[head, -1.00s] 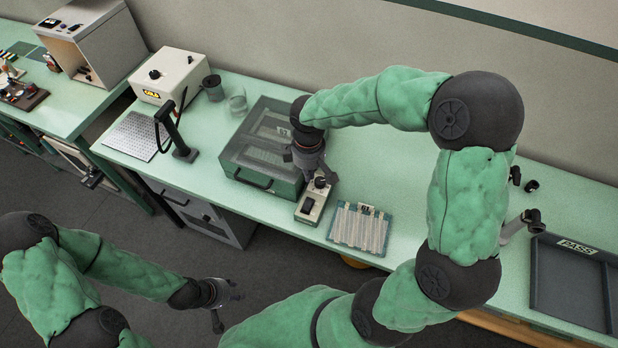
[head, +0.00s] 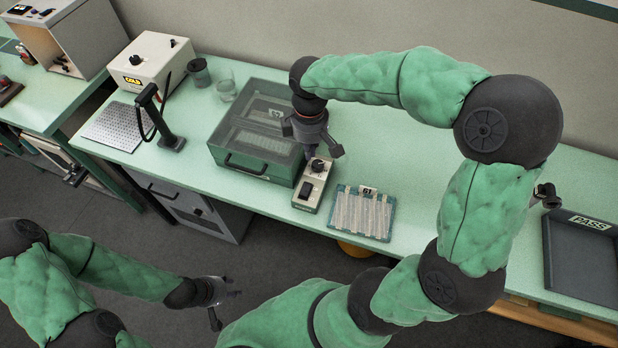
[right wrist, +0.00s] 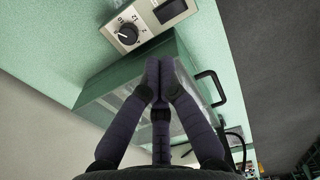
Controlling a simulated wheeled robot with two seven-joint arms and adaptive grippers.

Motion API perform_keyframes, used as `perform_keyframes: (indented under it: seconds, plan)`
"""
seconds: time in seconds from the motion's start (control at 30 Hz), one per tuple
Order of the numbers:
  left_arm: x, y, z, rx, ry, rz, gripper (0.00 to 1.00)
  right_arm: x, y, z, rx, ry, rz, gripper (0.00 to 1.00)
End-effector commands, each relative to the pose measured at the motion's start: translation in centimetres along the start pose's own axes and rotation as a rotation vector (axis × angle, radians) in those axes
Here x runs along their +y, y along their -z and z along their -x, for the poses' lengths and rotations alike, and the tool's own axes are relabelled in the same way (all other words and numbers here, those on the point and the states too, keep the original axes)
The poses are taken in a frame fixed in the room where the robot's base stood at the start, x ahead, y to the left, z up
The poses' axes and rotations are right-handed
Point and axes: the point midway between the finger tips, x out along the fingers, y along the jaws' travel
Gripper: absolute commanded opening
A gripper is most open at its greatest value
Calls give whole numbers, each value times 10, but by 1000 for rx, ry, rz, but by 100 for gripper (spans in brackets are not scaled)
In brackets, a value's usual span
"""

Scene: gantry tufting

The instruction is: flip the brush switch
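A small pale control box (head: 314,181) stands on the bench, with a round black knob (head: 317,165) on its far end and a black rocker switch (head: 306,190) nearer the front edge. The right wrist view shows the box's dial (right wrist: 128,33) with numbers and part of the dark switch (right wrist: 170,9), cut by the top edge. My right gripper (right wrist: 158,72) has its fingertips together with nothing visible between them. In the head view it hangs over the far end of the box; contact cannot be told. My left gripper (head: 226,306) is open and empty, low in front of the bench.
A green case with a clear lid (head: 235,140) stands left of the box. A board with pale strips (head: 362,212) lies to its right. A lamp arm (head: 170,140), a COLD unit (head: 152,72) and two cups are further left. A PASS tray (head: 585,260) is far right.

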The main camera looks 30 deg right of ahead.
Motion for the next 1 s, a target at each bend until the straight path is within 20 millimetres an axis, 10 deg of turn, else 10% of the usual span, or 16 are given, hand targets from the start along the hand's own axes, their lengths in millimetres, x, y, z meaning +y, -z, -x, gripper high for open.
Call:
perform_keyframes:
  seconds: [1.0]
  plan:
    - [-10,1,-30,0,0,0,40,0,0,-137,-1,1,-1,0]
